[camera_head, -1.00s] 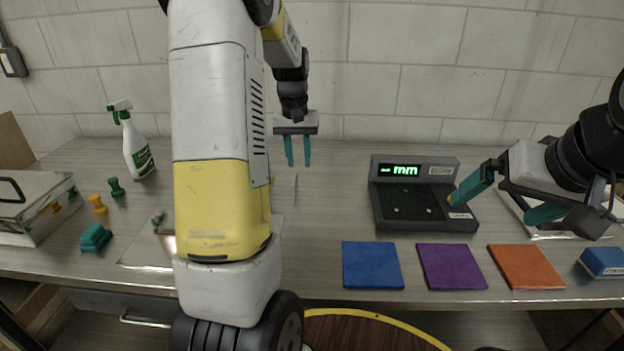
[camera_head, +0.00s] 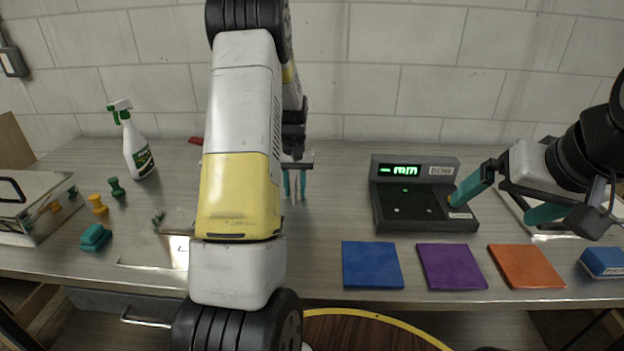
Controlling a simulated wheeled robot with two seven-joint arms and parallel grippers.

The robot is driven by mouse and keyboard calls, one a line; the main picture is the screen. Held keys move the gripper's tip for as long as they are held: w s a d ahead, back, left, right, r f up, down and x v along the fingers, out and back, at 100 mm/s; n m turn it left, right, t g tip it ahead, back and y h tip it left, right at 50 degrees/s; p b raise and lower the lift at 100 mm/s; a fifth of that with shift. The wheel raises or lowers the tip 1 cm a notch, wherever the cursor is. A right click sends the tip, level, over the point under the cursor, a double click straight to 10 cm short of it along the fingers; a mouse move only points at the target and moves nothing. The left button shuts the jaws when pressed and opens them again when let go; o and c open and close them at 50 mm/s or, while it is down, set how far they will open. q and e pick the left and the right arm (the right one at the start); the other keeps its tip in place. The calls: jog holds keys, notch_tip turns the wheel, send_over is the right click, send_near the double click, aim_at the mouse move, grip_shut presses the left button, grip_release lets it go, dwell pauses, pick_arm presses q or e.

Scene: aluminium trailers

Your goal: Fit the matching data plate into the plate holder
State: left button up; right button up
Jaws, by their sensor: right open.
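My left gripper (camera_head: 294,190) points down over the bench, behind my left forearm. Its teal fingers are apart, with a thin pale upright piece between or just behind them; I cannot tell whether they touch it or whether it is a data plate. My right gripper (camera_head: 510,200) is open at the right, one finger beside the dark gauge (camera_head: 425,220) with a green "mm" display. A flat shiny metal sheet (camera_head: 150,252) lies at the left, partly hidden by my arm. I cannot identify the plate holder for sure.
Blue (camera_head: 372,265), purple (camera_head: 451,266) and orange (camera_head: 525,266) mats lie along the front edge. A blue block (camera_head: 604,262) is at the right. A spray bottle (camera_head: 136,148), a metal box (camera_head: 35,208) and small green and yellow pieces stand at the left.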

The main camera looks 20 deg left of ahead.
pick_arm(q)
jog(key=shift+c, duration=0.2)
grip_shut()
dwell(1.2)
